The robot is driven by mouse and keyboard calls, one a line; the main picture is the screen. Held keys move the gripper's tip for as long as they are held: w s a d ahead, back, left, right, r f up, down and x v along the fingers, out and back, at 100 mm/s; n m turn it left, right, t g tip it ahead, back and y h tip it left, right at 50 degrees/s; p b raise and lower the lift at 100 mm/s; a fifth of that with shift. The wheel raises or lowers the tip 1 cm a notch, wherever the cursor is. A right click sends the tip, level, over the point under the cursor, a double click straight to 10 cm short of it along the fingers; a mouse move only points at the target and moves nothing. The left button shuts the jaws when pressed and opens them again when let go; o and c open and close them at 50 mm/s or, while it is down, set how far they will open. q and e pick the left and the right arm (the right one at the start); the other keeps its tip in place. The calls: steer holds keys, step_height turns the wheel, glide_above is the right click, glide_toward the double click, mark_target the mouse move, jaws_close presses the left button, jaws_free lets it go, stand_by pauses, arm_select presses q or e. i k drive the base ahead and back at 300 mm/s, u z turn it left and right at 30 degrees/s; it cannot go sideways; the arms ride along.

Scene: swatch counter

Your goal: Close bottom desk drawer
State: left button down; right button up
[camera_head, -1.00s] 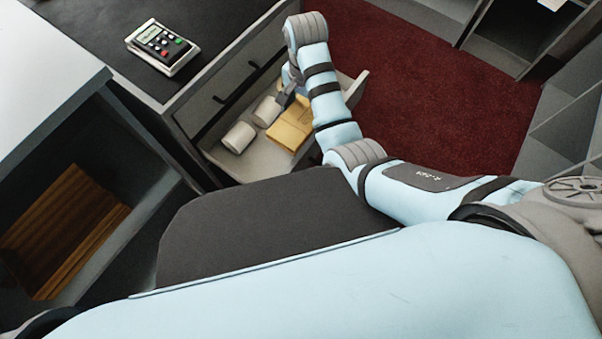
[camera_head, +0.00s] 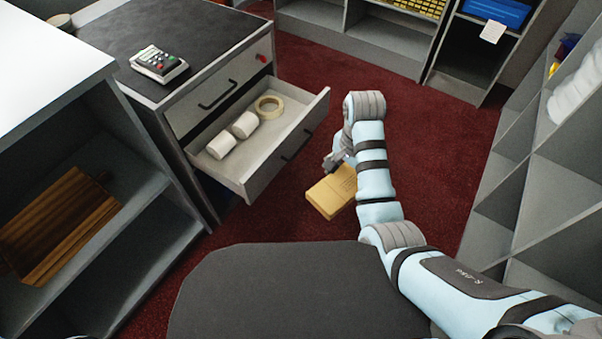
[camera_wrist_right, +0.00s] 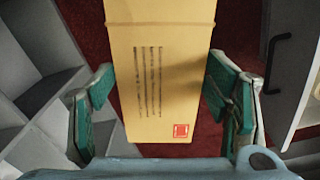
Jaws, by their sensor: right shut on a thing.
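The bottom desk drawer (camera_head: 287,144) stands open from the dark-topped desk. The drawer's front and handle also show at the right of the right wrist view (camera_wrist_right: 288,75). My right gripper (camera_head: 336,160) is shut on a yellow envelope packet (camera_head: 331,190), held outside the drawer, to the right of its front. In the right wrist view the packet (camera_wrist_right: 160,70) lies between the two green-padded fingers, with printed lines and a red stamp. My left gripper is not in view.
The upper drawer (camera_head: 228,84) is shut, with a red key or knob at its right. A calculator (camera_head: 158,64) lies on the desk. A shelf with wooden boards (camera_head: 55,225) stands at left. Grey shelving (camera_head: 525,190) lines the right. Red carpet (camera_head: 430,130) between is clear.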

mark_target(250, 167)
steer(key=z, duration=1.15)
steer(key=i, duration=1.05)
steer(key=u, duration=1.8)
